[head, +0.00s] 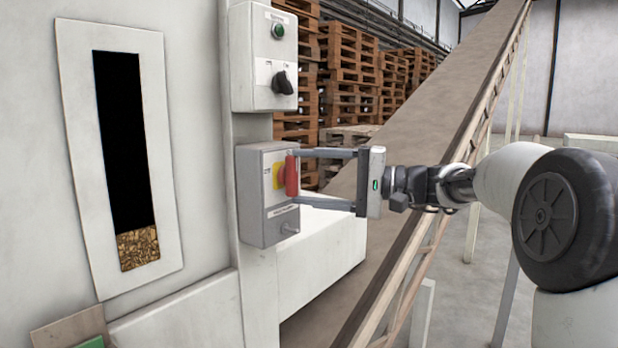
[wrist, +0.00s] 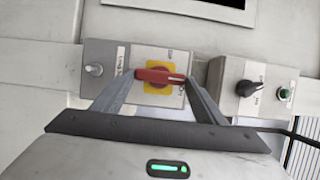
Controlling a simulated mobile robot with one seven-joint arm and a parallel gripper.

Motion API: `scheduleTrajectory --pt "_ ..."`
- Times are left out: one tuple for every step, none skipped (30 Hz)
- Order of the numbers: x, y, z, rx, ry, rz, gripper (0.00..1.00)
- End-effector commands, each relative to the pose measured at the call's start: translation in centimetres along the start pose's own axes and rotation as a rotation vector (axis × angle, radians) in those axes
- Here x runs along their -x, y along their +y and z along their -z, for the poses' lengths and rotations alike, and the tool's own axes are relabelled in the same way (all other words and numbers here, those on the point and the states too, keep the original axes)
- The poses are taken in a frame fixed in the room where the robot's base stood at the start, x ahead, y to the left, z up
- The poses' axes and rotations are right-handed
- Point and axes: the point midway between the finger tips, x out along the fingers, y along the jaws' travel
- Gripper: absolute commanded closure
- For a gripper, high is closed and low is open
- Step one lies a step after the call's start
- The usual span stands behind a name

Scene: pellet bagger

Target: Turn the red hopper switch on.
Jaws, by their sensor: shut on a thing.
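The red hopper switch (head: 292,176) is a red handle on a yellow plate, on the front of a grey box (head: 262,220). It stands upright in the head view. In the wrist view the red handle (wrist: 160,75) lies crosswise over its yellow plate (wrist: 158,88). My gripper (head: 295,177) reaches in from the right with its fingers spread wide. In the wrist view my gripper (wrist: 161,78) has one fingertip at each end of the handle, so it is shut on the handle lengthwise. The small lettering around the switch is too blurred to read.
A second grey box (head: 263,85) above holds a green button (head: 278,31) and a black knob (head: 283,83). A small grey knob (head: 289,228) sits below the red switch. A sloping conveyor (head: 420,150) runs behind my arm. A window (head: 125,150) shows pellets at its bottom.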

Motion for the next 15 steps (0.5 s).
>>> scheduleTrajectory --pt "0.02 0.10 0.00 -0.004 -0.001 0.000 0.57" --pt "0.02 0.10 0.00 -0.004 -0.001 0.000 0.57" --pt "0.02 0.10 0.00 -0.004 -0.001 0.000 0.57" --pt "0.02 0.10 0.00 -0.005 -0.001 0.000 0.57" --pt "0.02 0.10 0.00 -0.004 -0.001 0.000 0.57" --pt "0.02 0.10 0.00 -0.004 -0.001 0.000 0.29" --pt "0.02 0.10 0.00 -0.004 -0.001 0.000 0.24" --pt "0.02 0.09 0.00 -0.004 0.000 0.000 0.19" --pt "0.01 0.08 0.00 -0.003 0.000 0.000 0.16" --pt "0.01 0.08 0.00 -0.003 0.000 0.000 0.16" --pt "0.01 0.07 0.00 -0.003 0.000 0.000 0.16" --pt "0.01 0.06 0.00 -0.002 0.000 0.000 0.16" --pt "0.01 0.06 0.00 -0.002 0.000 0.000 0.16" --pt "0.00 0.05 0.00 -0.002 0.000 0.000 0.16" --pt "0.00 0.04 0.00 -0.002 0.000 0.000 0.16"
